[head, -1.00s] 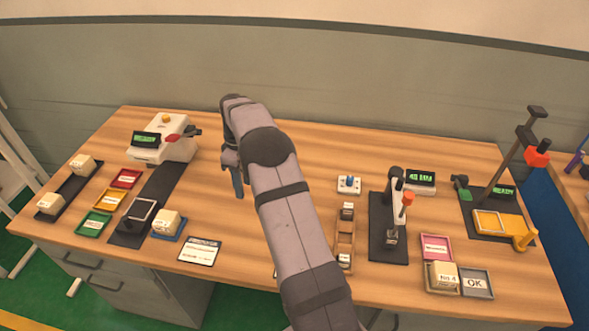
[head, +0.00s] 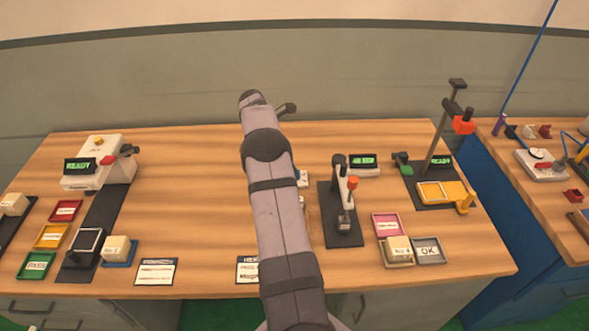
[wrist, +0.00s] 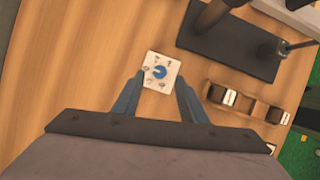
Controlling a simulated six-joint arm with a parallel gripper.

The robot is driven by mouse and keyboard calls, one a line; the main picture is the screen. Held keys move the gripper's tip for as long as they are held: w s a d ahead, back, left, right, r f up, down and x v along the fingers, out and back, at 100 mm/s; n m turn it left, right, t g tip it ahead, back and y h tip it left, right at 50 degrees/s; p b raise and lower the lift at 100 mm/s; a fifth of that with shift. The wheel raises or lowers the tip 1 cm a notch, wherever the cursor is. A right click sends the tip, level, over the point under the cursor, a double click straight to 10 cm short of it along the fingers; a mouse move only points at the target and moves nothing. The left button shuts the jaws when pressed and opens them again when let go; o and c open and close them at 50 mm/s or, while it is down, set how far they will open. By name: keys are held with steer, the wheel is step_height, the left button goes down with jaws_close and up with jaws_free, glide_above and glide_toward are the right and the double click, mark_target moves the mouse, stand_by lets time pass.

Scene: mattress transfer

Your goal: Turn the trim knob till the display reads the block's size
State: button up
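The trim knob is a blue dial (wrist: 160,72) on a small white plate (wrist: 151,80) with dark markings around it. In the head view the plate (head: 303,178) is mostly hidden behind my arm. My gripper (wrist: 158,92) is open and empty, its two blue-grey fingers on either side of the plate's near part in the wrist view; contact cannot be told. The green-lit display (head: 363,160) stands behind the black gauge stand (head: 342,238); its reading is too small to read surely. A small block seems to be under the gauge's tip, unclear.
A wooden rack (wrist: 245,106) with small weights or blocks lies near the knob. Right of the stand are a pink tray (head: 386,225), a labelled cream block (head: 397,249) and a grey OK tray (head: 429,251). A yellow fixture (head: 442,193) stands beyond.

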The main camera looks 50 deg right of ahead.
steer(key=shift+p+x, duration=0.6)
steer(key=shift+x, duration=1.7)
steer(key=shift+c, duration=0.4)
jaws_close()
